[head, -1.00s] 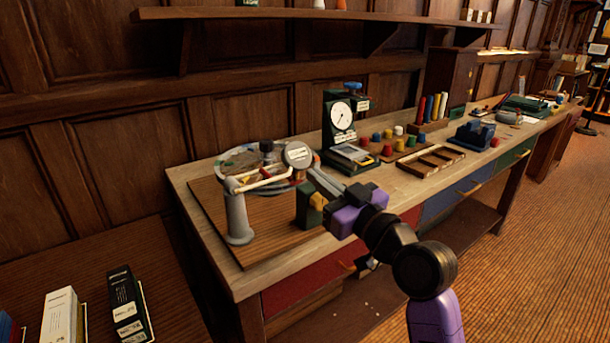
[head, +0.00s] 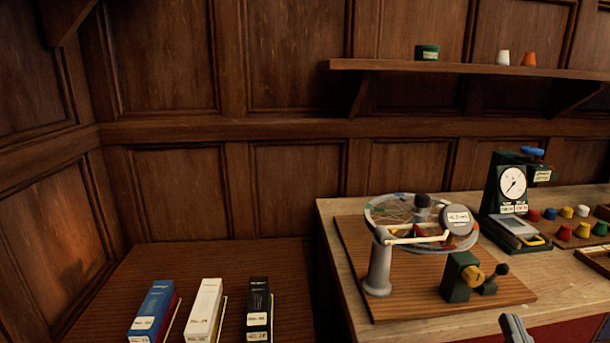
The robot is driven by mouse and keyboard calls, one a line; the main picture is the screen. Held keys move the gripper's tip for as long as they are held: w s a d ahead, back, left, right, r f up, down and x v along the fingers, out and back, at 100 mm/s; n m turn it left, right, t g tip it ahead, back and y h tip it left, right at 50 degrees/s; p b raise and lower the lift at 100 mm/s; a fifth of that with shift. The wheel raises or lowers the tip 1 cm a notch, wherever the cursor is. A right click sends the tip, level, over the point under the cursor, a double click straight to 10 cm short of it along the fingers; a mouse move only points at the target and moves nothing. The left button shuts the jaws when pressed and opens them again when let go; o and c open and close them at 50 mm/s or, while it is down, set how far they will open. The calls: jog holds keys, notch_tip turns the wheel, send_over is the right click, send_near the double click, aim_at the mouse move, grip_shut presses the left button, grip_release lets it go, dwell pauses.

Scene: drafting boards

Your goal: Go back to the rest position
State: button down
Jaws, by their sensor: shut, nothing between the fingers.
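Only the grey tip of my gripper (head: 515,329) shows, at the bottom edge in the head view, right of centre. It looks shut, and I see nothing held in it. The rest of my arm is out of the frame.
A dial gauge stand (head: 512,184) and coloured knobs are farther right. Blue, white and black binders (head: 258,303) stand lower left. A wall shelf (head: 460,69) runs above.

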jog(key=s+a+f+n+g+y+p, duration=0.1)
jog(key=s+a+f, duration=0.3)
jog(key=s, duration=0.5)
jog(key=s+a+f+n+g+y+p, duration=0.1)
jog(key=s+a+f+g+y, duration=0.1)
jog(key=s, duration=0.8)
jog(key=s+a+f+n+g+y+p, duration=0.1)
jog(key=s+a+f+n+g+y, duration=0.1)
jog(key=s+a+f, duration=0.4)
jog(key=s+a, duration=0.1)
jog(key=s, duration=0.2)
jog(key=shift+s+a+f+g, duration=0.2)
jog(key=shift+s+a+g, duration=0.05)
jog(key=shift+g, duration=0.15)
